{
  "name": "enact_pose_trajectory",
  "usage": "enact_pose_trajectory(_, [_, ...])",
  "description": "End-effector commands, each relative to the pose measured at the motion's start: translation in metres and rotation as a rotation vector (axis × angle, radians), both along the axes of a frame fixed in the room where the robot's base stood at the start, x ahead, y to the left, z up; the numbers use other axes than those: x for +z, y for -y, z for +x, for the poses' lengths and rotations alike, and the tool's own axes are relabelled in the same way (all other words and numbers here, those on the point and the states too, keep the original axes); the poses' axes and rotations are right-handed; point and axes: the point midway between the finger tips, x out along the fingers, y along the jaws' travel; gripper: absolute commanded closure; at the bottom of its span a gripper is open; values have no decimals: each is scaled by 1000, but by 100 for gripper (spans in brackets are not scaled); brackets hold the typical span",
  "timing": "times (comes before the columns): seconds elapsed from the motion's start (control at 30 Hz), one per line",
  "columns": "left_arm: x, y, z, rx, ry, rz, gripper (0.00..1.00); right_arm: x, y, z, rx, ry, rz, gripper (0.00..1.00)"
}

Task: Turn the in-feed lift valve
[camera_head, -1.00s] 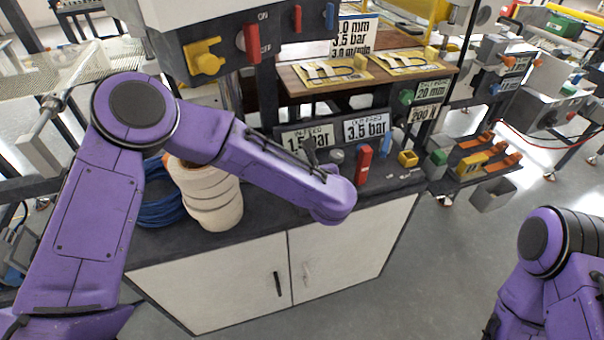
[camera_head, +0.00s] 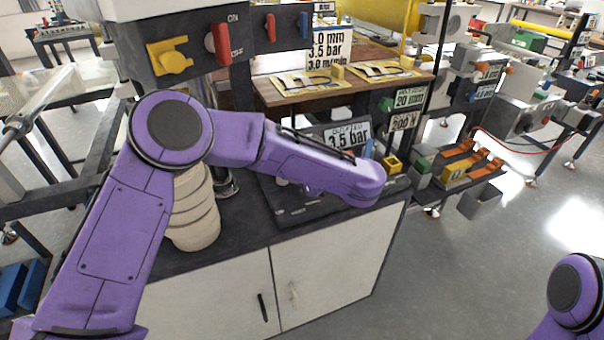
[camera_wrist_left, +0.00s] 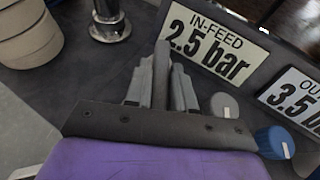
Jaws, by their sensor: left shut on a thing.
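My left gripper (camera_wrist_left: 161,78) is in the left wrist view, its fingers shut on a narrow upright grey lever (camera_wrist_left: 161,62). The lever stands at the left end of the IN-FEED sign (camera_wrist_left: 215,47), which reads 2.5 bar. A grey knob (camera_wrist_left: 224,105) with a white mark is right of the gripper, and a blue knob (camera_wrist_left: 275,142) is farther right. In the head view my left forearm hides the gripper, the lever and the in-feed sign. My right gripper is out of view.
The OUT-FEED sign (camera_head: 347,138) reads 3.5 bar. A cream ribbed cylinder (camera_head: 192,215) stands on the dark worktop (camera_head: 235,235) beside my left arm.

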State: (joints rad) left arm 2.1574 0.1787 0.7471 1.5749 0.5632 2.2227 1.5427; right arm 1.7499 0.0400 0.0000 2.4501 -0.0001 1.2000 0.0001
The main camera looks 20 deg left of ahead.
Motion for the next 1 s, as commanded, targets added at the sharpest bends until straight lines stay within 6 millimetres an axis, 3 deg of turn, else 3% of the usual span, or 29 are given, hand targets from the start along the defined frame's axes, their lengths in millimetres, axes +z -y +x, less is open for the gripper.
enact_pose_trajectory(0.33, [1,-2,1,3,3,3,100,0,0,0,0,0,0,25])
enact_pose_trajectory(0.37, [1,-2,1,3,3,3,67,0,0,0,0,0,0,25])
enact_pose_trajectory(0.4, [1,-2,1,3,3,2,55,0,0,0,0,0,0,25])
enact_pose_trajectory(0.77, [2,6,-1,-1,3,2,55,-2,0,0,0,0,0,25])
enact_pose_trajectory(1.0, [21,52,-18,-3,6,3,55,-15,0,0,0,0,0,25])
